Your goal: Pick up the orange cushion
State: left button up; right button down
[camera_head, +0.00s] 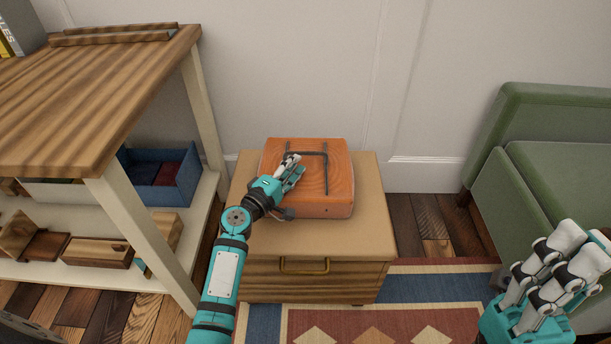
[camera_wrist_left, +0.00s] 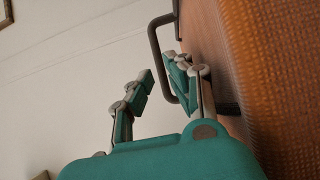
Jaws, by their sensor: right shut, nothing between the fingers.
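The orange cushion (camera_head: 338,195) looks like a boxy orange block with a grained surface and a dark U-shaped handle (camera_head: 327,165). It lies on a small wooden cabinet (camera_head: 370,215). My left gripper (camera_head: 291,168) is over the left part of the block, beside the handle. In the left wrist view its fingers (camera_wrist_left: 162,85) are apart, with the dark handle (camera_wrist_left: 153,45) close to the fingertips and the orange side (camera_wrist_left: 285,80) at the right. Whether they touch the handle is unclear. My right gripper (camera_head: 570,255) is shut and empty at the lower right.
A wooden table (camera_head: 110,75) with a lower shelf stands left, holding a blue bin (camera_head: 195,180) and wooden boxes. A green sofa (camera_head: 555,175) stands right, close to my right gripper. A patterned rug (camera_head: 430,290) lies in front of the cabinet. A white wall is behind.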

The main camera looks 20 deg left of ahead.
aim_at(304, 154)
pick_arm(q)
jog(key=b+x, duration=0.1)
jog(key=x, duration=0.4)
jog(key=shift+w, duration=0.4)
grip_shut()
jog(key=shift+r, duration=0.1)
